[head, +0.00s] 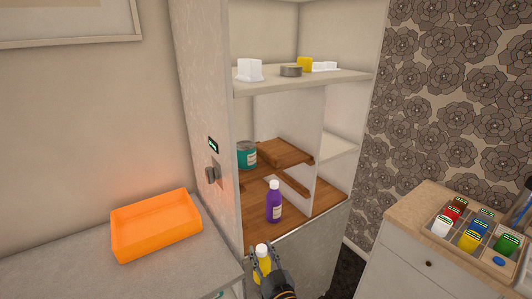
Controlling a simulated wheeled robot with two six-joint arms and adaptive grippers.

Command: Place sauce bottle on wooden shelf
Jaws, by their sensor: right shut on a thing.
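A yellow bottle with a white cap (263,266) is at the bottom middle of the head view, in front of the cupboard. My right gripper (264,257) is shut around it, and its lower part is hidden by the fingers. The bottle looks about upright, below and in front of the wooden shelf (312,207) in the open cupboard. A purple bottle with a white cap (274,203) stands upright near the front of that shelf. I cannot tell from labels which bottle is the sauce. My left gripper is not in view.
An upper shelf (300,82) holds small items. An orange tray (156,226) lies on the left counter. Coloured containers sit on the right cabinet (410,217).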

